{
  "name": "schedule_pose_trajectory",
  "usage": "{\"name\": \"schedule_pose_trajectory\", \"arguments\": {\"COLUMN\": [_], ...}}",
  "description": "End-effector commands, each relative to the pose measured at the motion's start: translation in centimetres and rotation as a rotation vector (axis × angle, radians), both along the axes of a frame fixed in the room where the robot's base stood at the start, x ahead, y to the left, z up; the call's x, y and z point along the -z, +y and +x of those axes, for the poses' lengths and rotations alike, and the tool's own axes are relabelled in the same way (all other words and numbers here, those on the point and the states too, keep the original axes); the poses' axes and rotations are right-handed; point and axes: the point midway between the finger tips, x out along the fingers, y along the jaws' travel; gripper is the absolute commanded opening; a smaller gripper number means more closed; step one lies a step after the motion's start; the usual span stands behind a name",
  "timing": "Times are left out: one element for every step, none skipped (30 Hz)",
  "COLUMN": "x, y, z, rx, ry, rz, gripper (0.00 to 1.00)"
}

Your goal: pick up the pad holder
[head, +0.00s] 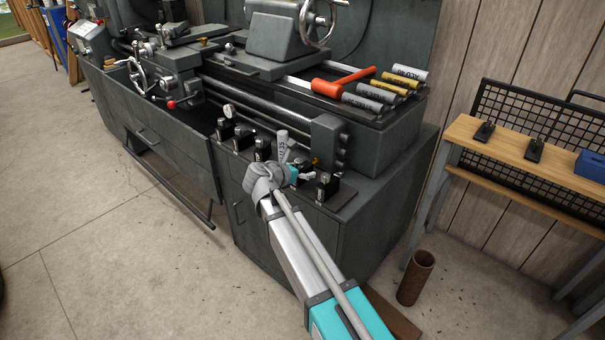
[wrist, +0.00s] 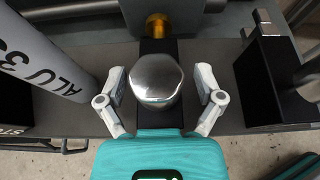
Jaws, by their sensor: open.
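My gripper (wrist: 160,80) is open in the wrist view, with one finger on each side of a shiny faceted metal knob (wrist: 157,78). A gap shows between each finger and the knob. The knob sits on a dark block that is mostly hidden beneath it and my gripper. In the head view my gripper (head: 292,174) is low over the lathe's front ledge, among several small black holders. One black holder (head: 326,188) stands to its right and another (head: 262,150) to its left. I cannot tell for certain which piece is the pad holder.
A grey ALU-marked cylinder (wrist: 48,62) leans close on the left in the wrist view. A black block (wrist: 275,80) stands on the right. The lathe (head: 290,95) rises behind. A wooden bench (head: 510,160) with two black pieces and a rusty tube (head: 416,278) are at right.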

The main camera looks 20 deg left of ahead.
Motion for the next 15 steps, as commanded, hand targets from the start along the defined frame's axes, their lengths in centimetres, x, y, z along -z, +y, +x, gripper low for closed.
{"name": "schedule_pose_trajectory", "arguments": {"x": [-0.01, -0.01, 0.0, -0.01, -0.01, -0.01, -0.01, 0.0, 0.0, -0.01, -0.01, -0.01, -0.01, -0.01, 0.0], "y": [0.02, 0.02, 0.02, 0.02, 0.03, 0.04, 0.04, 0.05, 0.05, 0.06, 0.06, 0.06, 0.07, 0.08, 0.08], "z": [-0.01, -0.01, -0.03, -0.03, -0.03, -0.04, -0.04, -0.05, -0.05, -0.06, -0.05, -0.05, -0.06, -0.06, -0.06], "rx": [0.0, 0.0, 0.0, 0.0, 0.0, 0.0, 0.0, 0.0, 0.0, -0.001, -0.001, -0.001, -0.001, -0.001, -0.001], "ry": [0.0, 0.0, 0.0, 0.0, 0.0, 0.0, 0.0, 0.0, 0.0, 0.0, 0.0, 0.0, 0.0, 0.0, 0.0], "rz": [0.0, 0.0, 0.0, 0.0, 0.0, 0.0, 0.0, 0.0, 0.0, 0.0, 0.0, 0.0, 0.0, 0.0, 0.0], "gripper": [0.86, 0.86, 0.86, 0.86, 0.86, 0.86, 0.86, 0.86, 0.86, 0.8, 0.75, 0.67, 0.62, 0.56, 0.49]}}
